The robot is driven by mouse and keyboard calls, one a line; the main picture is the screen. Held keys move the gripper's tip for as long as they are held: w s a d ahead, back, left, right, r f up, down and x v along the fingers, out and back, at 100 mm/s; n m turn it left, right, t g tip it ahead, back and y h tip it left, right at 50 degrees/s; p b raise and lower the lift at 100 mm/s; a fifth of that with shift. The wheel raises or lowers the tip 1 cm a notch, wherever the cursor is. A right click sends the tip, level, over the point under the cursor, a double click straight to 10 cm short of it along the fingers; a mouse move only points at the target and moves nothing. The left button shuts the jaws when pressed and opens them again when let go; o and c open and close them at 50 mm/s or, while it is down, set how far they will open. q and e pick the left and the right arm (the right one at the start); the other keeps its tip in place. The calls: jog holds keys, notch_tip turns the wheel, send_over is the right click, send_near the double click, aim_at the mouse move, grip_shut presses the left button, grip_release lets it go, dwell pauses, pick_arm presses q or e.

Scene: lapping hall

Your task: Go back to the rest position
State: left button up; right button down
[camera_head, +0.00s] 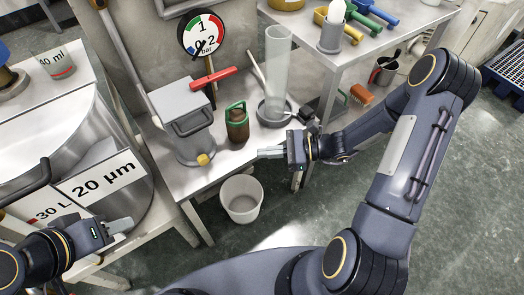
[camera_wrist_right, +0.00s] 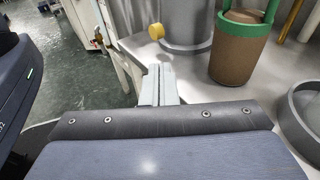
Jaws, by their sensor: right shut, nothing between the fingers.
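My right gripper (camera_head: 270,153) is at the front edge of the metal table, level with the brown bottle. Its fingers also show in the right wrist view (camera_wrist_right: 160,84), closed together with nothing between them. My left gripper (camera_head: 121,225) is at the lower left, in front of the large steel drum marked 20 µm. Its fingers point right and look close together, but I cannot tell if they are open or shut.
A glass cylinder (camera_head: 277,75) stands in a dark dish (camera_head: 270,117). A white bucket (camera_head: 241,199) is on the floor below.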

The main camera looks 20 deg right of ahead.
dwell(0.4)
jog(key=s+d+r+n+t+h, duration=0.1)
jog(key=s+d+r+n+h, duration=0.2)
jog(key=s+r+n+h, duration=0.45)
jog(key=s+d+r+n+t+h, duration=0.1)
jog(key=s+d+r+n+h, duration=0.25)
jog(key=s+r+n, duration=0.65)
notch_tip(320, 180, up, 16)
jog(key=n+p, duration=0.2)
jog(key=p, duration=1.6)
jog(key=shift+s+r+g+h, duration=0.2)
jog(key=shift+s+g+h, duration=0.2)
jog(key=shift+a, duration=0.1)
